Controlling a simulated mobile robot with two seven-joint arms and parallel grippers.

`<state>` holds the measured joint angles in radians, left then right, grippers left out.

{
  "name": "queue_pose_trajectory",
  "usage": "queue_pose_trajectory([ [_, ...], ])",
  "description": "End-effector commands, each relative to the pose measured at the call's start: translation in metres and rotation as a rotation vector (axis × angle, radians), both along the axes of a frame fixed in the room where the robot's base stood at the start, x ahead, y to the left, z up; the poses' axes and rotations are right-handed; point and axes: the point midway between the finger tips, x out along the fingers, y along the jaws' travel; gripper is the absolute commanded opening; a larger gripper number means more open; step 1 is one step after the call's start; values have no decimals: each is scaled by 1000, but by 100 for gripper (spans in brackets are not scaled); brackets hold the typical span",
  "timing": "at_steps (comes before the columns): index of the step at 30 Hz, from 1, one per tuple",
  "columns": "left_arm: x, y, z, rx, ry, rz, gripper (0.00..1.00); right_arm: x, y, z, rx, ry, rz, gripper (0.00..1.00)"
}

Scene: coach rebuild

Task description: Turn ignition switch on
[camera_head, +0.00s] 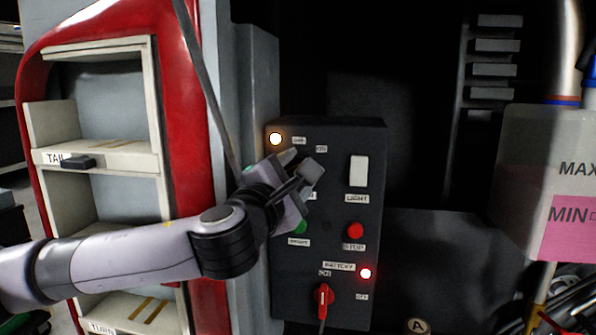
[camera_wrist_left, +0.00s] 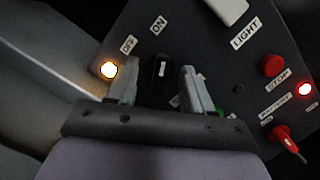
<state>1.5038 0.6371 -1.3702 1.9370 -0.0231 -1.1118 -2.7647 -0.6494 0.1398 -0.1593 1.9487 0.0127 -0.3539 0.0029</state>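The ignition switch (camera_wrist_left: 159,78) is a black round knob with a white mark, below the OFF label (camera_wrist_left: 128,44) and ON label (camera_wrist_left: 159,25) in the left wrist view. Its white mark points roughly up toward ON. My left gripper (camera_wrist_left: 155,85) is open, with one finger on each side of the knob; I cannot tell whether they touch it. In the head view my left gripper (camera_head: 302,165) is at the dark control panel (camera_head: 340,135) and hides the knob. My right gripper is not in view.
A lit amber lamp (camera_head: 275,138) is left of the labels. The panel also has a white light switch (camera_head: 358,171), red stop button (camera_head: 355,230), green button (camera_head: 299,228), lit red lamp (camera_head: 365,273) and red battery key (camera_head: 323,297). A red-edged shelf stands left; a tank (camera_head: 545,150) stands right.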

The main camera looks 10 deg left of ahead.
Motion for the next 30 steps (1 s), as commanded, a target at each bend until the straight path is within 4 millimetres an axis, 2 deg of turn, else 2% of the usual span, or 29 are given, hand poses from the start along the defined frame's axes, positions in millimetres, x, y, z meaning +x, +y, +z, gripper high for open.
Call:
queue_pose_trajectory([
  [7,-6,3,0,-1,-1,10,51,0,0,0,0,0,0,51],
  [30,-84,0,-1,-1,1,3,51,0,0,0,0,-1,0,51],
])
